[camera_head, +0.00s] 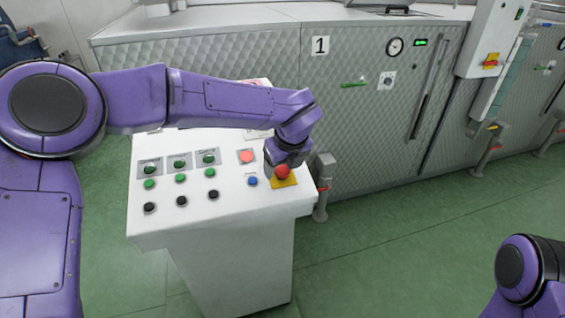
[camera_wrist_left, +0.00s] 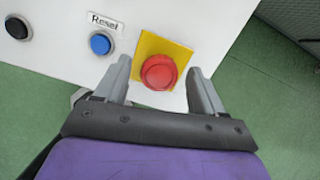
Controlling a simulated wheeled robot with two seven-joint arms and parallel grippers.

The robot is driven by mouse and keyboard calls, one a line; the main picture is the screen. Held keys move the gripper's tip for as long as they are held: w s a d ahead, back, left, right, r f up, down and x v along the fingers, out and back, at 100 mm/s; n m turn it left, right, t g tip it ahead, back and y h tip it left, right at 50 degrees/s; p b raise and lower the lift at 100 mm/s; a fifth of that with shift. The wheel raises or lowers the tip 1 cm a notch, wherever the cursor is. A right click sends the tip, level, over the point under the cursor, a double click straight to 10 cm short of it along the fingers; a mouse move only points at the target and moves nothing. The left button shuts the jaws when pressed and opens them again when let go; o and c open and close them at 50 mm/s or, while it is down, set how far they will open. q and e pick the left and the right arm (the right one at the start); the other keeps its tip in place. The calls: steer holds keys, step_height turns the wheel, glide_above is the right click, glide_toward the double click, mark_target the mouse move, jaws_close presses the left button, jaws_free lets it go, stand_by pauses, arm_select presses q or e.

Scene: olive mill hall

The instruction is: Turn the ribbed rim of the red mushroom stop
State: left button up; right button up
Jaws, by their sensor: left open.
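The red mushroom stop (camera_head: 283,172) sits on a yellow square plate (camera_head: 286,182) at the right front corner of the white sloped control panel. In the left wrist view the red stop (camera_wrist_left: 159,72) lies between the two grey fingers of my left gripper (camera_wrist_left: 160,85), on its yellow plate (camera_wrist_left: 150,43). The fingers are apart, with a gap on each side of the red head. The ribs of the rim are too small to make out. In the head view my left gripper (camera_head: 285,163) is right over the stop and partly hides it. My right gripper is out of view.
A blue button (camera_wrist_left: 100,44) labelled Reset is left of the stop; it also shows in the head view (camera_head: 253,181). A lit red button (camera_head: 246,157) and several green and black buttons are farther left. A grey post (camera_head: 322,190) stands close behind the panel's right edge.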

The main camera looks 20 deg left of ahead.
arm_select(q)
steer(key=c, duration=1.1)
steer(key=shift+o, duration=0.2)
steer(key=shift+m, duration=0.3)
steer(key=m+p, duration=0.1)
steer(key=m, duration=0.2)
steer(key=shift+r, duration=0.15)
steer(key=shift+m+h+p, duration=0.4)
steer(key=shift+m+p, duration=0.75)
steer(key=shift+m, duration=1.15)
steer(key=o, duration=1.1)
steer(key=shift+c, duration=0.2)
